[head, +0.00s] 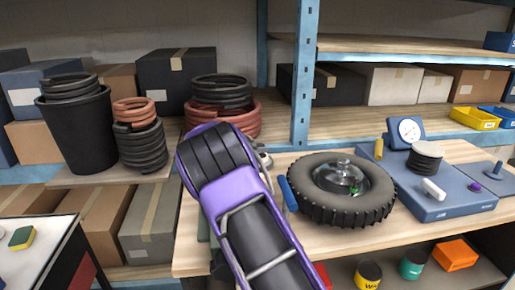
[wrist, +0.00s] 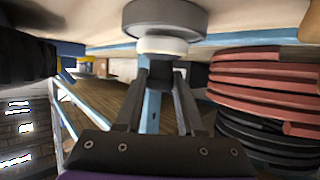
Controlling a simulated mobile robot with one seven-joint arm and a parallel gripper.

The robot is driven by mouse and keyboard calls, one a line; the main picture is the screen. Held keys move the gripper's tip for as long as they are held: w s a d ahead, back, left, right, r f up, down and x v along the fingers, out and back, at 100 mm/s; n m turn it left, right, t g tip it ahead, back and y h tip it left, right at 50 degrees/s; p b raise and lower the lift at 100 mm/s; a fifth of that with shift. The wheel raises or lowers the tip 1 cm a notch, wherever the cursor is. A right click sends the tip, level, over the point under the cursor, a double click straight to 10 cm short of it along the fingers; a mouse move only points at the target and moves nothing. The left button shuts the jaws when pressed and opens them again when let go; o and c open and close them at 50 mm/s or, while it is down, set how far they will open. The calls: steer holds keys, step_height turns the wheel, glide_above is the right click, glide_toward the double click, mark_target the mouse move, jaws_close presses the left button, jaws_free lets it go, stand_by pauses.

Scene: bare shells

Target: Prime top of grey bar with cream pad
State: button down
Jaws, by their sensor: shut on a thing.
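My gripper (wrist: 160,70) is shut on a pale cream round piece, which I take to be the cream pad (wrist: 162,46), at the fingertips in the wrist view. A wider grey round piece (wrist: 165,18), which may be the end of the grey bar, shows right beyond the pad at the top edge. The two look close together; I cannot tell whether they touch. The wrist view appears upside down. In the head view my purple and black arm hides my fingertips and the pad, and I cannot make out the grey bar for sure.
A tyre (head: 342,188) lies on the workbench (head: 345,240) right of my arm, with a blue-handled tool (head: 287,193) between them. A blue box with a gauge (head: 440,200) stands farther right. Coiled hoses (head: 222,107) and a black bin (head: 78,130) stand on the left shelf.

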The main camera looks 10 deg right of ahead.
steer(key=shift+r+p, duration=1.95)
steer(key=shift+r, duration=0.25)
steer(key=shift+r+b, duration=0.3)
steer(key=shift+r, duration=0.6)
steer(key=shift+a, duration=0.1)
